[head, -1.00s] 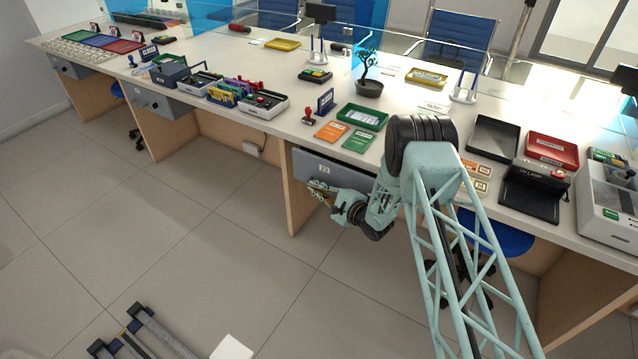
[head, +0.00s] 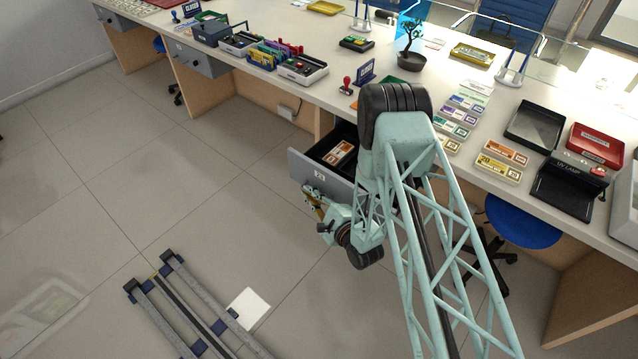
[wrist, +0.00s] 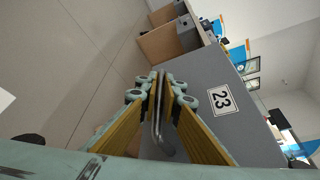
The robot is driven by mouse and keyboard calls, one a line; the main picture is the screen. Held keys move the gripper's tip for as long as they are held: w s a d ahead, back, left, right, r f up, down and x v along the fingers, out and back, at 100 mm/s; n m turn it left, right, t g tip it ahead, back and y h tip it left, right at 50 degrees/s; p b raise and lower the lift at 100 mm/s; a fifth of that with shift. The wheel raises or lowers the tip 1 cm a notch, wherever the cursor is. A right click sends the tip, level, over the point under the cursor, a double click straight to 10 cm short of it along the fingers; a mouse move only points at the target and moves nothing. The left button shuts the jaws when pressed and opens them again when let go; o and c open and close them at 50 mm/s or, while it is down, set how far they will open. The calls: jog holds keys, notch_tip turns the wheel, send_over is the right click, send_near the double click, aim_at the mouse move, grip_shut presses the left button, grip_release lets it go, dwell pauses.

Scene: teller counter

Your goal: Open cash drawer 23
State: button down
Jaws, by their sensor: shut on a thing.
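Cash drawer 23 (head: 308,172) stands pulled out from under the counter, its grey front facing me. An orange-labelled bundle (head: 341,152) lies in its dark interior. In the wrist view the drawer's grey front (wrist: 232,125) carries the label 23 (wrist: 221,99). My gripper (head: 313,197) is at the drawer front in the head view. In the wrist view my gripper (wrist: 162,88) has its yellow fingers on both sides of the drawer's metal bar handle (wrist: 158,125), shut on it. The drawer's right side is hidden behind my arm.
The counter (head: 340,79) above holds trays, a small potted tree (head: 411,50) and a UV lamp (head: 566,190). A blue stool (head: 522,222) stands under the counter on the right. Another closed drawer (head: 196,60) is further left.

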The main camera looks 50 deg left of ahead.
jog(key=shift+s+d, duration=0.15)
jog(key=shift+s, duration=0.8)
jog(key=c, duration=3.1)
grip_release()
jog(key=shift+d, duration=0.1)
jog(key=v, duration=1.1)
jog(key=shift+d+r, duration=0.2)
jog(key=shift+d, duration=0.15)
jog(key=shift+r, duration=0.1)
